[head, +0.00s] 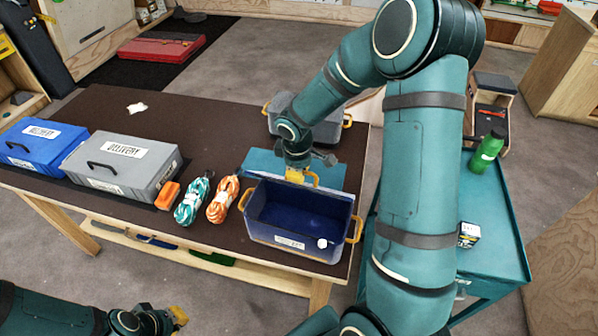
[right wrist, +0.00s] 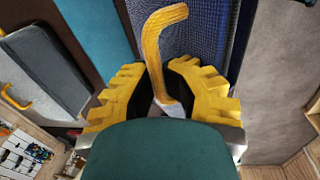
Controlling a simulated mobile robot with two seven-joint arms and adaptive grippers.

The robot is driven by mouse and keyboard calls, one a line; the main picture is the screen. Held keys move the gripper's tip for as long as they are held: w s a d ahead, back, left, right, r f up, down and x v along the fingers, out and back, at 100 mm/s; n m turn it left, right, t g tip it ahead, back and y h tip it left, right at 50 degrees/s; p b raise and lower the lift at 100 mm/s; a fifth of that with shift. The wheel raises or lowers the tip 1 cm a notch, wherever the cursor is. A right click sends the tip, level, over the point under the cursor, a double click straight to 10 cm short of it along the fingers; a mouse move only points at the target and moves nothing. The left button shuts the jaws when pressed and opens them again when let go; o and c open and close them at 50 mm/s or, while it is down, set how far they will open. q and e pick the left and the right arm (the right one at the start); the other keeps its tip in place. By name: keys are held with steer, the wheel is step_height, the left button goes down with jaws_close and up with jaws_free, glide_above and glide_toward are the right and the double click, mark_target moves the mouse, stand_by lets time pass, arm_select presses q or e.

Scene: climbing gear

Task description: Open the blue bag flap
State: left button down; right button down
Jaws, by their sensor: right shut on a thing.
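The blue bag (head: 295,246) stands near the table's front right corner, with yellow side handles and a white label on its front. Its top is open and the dark blue inside shows. My right gripper (head: 296,176) is at the bag's back edge, shut on a yellow handle (head: 313,179). In the right wrist view, this curved handle (right wrist: 160,45) rises between the yellow fingers, with blue textured fabric (right wrist: 205,25) behind it. My arm and gripper hide part of the back edge. My left gripper (head: 176,317) is low at the left, away from the table; its jaw state is unclear.
A teal panel (head: 262,163) lies flat behind the bag. A grey bag (head: 325,130) stands further back. Orange (head: 222,199) and green (head: 192,202) rope bundles lie left of the bag. Grey (head: 122,168) and blue (head: 42,145) cases stand further left. The table's back left is mostly clear.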

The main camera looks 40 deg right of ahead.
steer(key=shift+w+d+r+p, duration=0.35)
steer(key=shift+w+d+p, duration=0.15)
steer(key=shift+d, duration=0.2)
steer(key=c, duration=1.4)
jaws_free()
steer(key=shift+w, duration=0.1)
steer(key=o, duration=1.2)
steer(key=shift+c, duration=0.2)
steer(key=shift+s+a+r, duration=0.2)
steer(key=shift+a+r, duration=0.05)
steer(key=shift+r, duration=0.6)
steer(key=shift+s+a+r, duration=0.25)
steer(key=shift+r, duration=0.55)
steer(key=shift+s+a+r, duration=0.2)
steer(key=shift+a+r, duration=0.05)
steer(key=shift+r, duration=0.6)
